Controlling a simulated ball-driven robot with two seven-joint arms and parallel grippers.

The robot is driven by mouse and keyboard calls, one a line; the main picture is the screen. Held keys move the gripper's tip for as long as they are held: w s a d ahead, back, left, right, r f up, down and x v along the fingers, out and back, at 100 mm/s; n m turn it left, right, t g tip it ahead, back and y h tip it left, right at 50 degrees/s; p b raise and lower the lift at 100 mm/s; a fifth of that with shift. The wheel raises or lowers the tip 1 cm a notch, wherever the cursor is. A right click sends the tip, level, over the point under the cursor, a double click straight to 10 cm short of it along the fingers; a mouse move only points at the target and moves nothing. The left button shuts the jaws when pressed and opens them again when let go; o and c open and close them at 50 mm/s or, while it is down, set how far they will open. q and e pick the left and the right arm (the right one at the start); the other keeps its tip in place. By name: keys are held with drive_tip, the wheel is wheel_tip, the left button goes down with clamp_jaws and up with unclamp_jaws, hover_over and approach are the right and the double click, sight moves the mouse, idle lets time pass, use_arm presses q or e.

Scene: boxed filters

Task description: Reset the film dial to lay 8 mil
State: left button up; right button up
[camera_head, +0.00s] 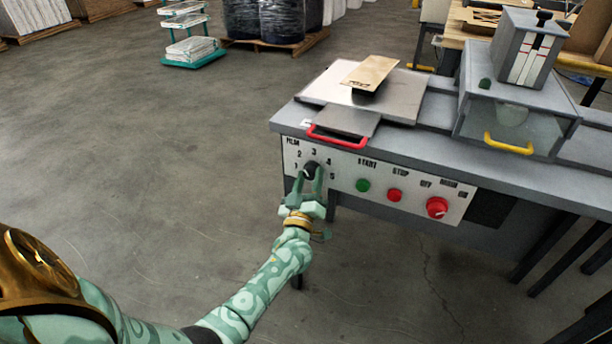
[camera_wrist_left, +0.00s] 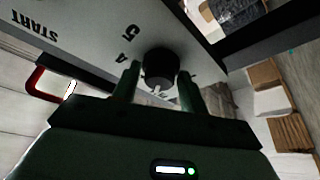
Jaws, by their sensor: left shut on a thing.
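The black film dial (camera_head: 310,169) sits at the left end of the white control panel, under the word FILM, with numbers 1 to 5 around it. My left gripper (camera_head: 308,179) reaches it from below and is shut on the dial. In the left wrist view the dial (camera_wrist_left: 160,66) lies between the two dark green fingers, with the panel upside down. A pale mark shows on the dial's lower edge there, and the numbers 4 and 5 are visible beside it. The number it points at cannot be told. My right gripper is not in view.
Right of the dial are a green START button (camera_head: 363,185), a red STOP button (camera_head: 394,195) and a red knob (camera_head: 437,207). A red handle (camera_head: 338,140) juts out just above the dial. The floor left of the bench is clear.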

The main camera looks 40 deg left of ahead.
use_arm(q)
drive_tip(key=shift+d+r+n+g+p, duration=0.15)
drive_tip(key=shift+n+g+p, duration=0.3)
drive_tip(key=shift+n, duration=0.55)
drive_tip(key=shift+n+y, duration=0.3)
drive_tip(key=shift+n, duration=0.1)
drive_tip(key=shift+n+g+p, duration=0.25)
drive_tip(key=shift+n+p, duration=0.15)
drive_tip(key=shift+n, duration=0.2)
drive_tip(key=shift+n+y, duration=0.3)
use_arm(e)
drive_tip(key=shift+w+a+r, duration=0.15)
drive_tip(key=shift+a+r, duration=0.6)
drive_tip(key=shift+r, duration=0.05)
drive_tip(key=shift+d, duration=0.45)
use_arm(q)
drive_tip(key=o, duration=0.8)
drive_tip(key=p+v, duration=0.3)
drive_tip(key=v, duration=1.3)
drive_tip(key=shift+s+p, duration=0.2)
drive_tip(key=shift+p, duration=0.1)
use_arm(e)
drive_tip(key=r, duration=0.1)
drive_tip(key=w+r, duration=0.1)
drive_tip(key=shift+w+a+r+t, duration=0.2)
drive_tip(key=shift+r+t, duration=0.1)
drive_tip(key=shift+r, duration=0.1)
